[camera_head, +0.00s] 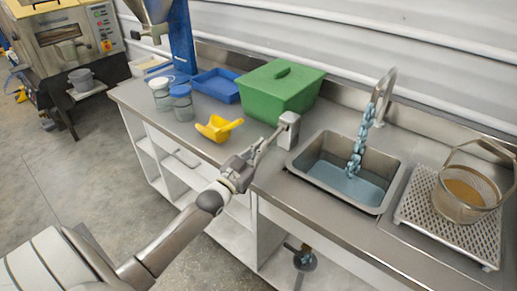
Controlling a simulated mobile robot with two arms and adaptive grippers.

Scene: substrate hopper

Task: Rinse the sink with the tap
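The steel sink (296,160) is set into the counter at the right, with bluish water in its basin. The curved tap (386,88) stands behind it, and a twisted stream of water (359,148) falls from its spout into the basin. My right gripper is out of view.
A wire basket (466,194) sits on a perforated drainer (448,234) at the right. The counter's front edge is bare.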

